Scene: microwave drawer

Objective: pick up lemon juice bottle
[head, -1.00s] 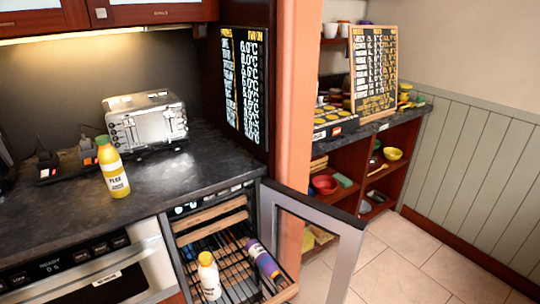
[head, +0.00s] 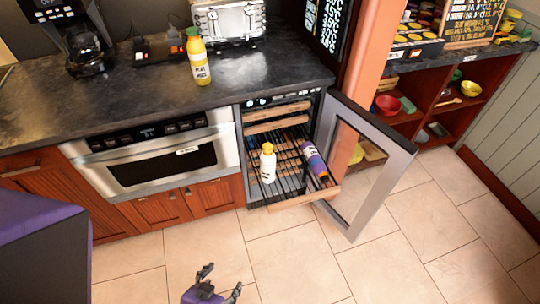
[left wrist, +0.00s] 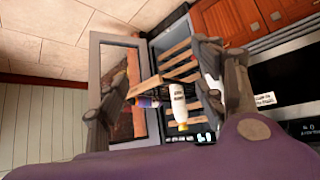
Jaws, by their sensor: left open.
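A white bottle with a yellow cap (head: 267,163) stands on the pulled-out rack of the open under-counter cooler. It also shows in the left wrist view (left wrist: 179,104), between my fingers in the picture but apart from them. The labels are too small to read, so I cannot tell which holds lemon juice. My left gripper (head: 222,280) is open and empty, low in the head view, in front of the cooler and short of the rack. My right gripper is not in view.
A purple bottle (head: 315,160) lies tilted on the rack (head: 290,198), right of the white bottle. The cooler's glass door (head: 365,165) stands open to the right. An oven (head: 160,160) is left of the cooler. The tiled floor in front is clear.

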